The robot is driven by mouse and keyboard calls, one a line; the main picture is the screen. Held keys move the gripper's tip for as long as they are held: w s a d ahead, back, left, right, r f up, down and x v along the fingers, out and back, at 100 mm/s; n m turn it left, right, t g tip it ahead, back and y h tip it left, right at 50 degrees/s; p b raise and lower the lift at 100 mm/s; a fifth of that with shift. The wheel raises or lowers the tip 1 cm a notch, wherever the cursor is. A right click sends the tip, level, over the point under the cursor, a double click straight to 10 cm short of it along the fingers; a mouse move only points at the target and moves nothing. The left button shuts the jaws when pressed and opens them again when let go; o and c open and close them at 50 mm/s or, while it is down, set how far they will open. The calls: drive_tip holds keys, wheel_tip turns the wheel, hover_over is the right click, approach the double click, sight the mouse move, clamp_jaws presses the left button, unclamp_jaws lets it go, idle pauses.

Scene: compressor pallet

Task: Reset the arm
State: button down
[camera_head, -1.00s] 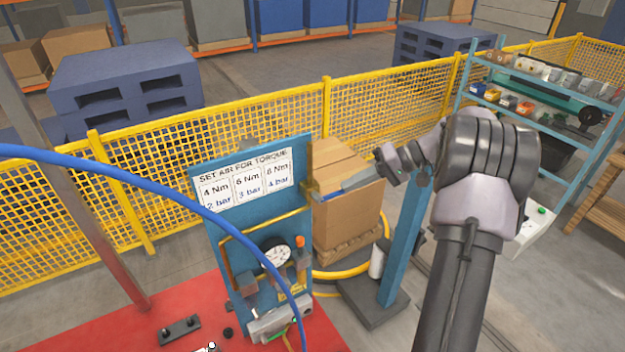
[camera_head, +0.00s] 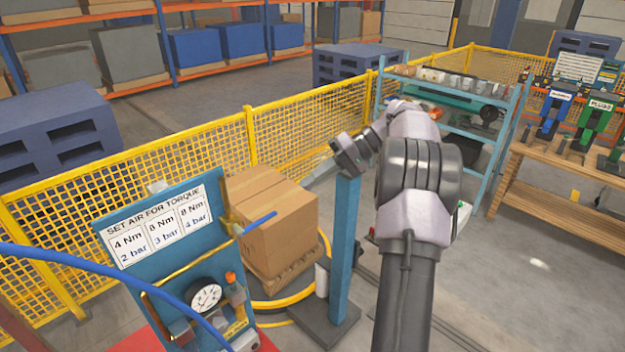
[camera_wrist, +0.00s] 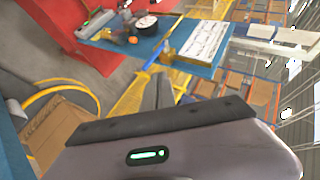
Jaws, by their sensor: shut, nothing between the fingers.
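My arm rises from the bottom of the head view, right of centre, and bends away over the floor to a dark wrist beside a blue post (camera_head: 343,240). In the wrist view my gripper (camera_wrist: 160,92) shows as dark fingers close together beyond the grey housing with its green light. It is shut and holds nothing. Its fingers are hard to make out in the head view. The blue air panel (camera_head: 165,255) stands lower left, with a torque chart (camera_head: 158,227), a dial gauge (camera_head: 206,298) and a blue lever (camera_head: 258,222). My wrist is apart from the panel.
A cardboard box (camera_head: 272,225) on a small pallet stands between panel and post. A yellow mesh fence (camera_head: 200,155) runs behind. A blue shelf rack (camera_head: 450,128) and a wooden bench (camera_head: 560,200) with tools stand right. A blue hose (camera_head: 90,262) crosses the lower left.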

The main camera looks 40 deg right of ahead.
drive_tip(key=s+a+f+g+h+b, duration=0.1)
drive_tip(key=a+f+h+b, duration=0.1)
drive_tip(key=a+f+b, duration=0.45)
drive_tip(key=s+a+f+g+h+b, duration=0.1)
drive_tip(key=s+a+f+b, duration=0.15)
drive_tip(key=a+b, duration=0.6)
drive_tip(key=s+a+f+g+h+b, duration=0.1)
drive_tip(key=a+f+h+b, duration=0.1)
drive_tip(key=a+f+b, duration=0.55)
drive_tip(key=s+a+f+m+t+h+b, duration=0.1)
drive_tip(key=s+a+f+b, duration=0.5)
drive_tip(key=s+f, duration=0.2)
drive_tip(key=s+a+f+t+h+b, duration=0.1)
drive_tip(key=s+a+f+b, duration=0.5)
drive_tip(key=f, duration=0.4)
drive_tip(key=shift+s+a+f+m+t+h, duration=0.3)
drive_tip(key=shift+s+a+f+m+t, duration=0.1)
drive_tip(key=shift+s, duration=0.5)
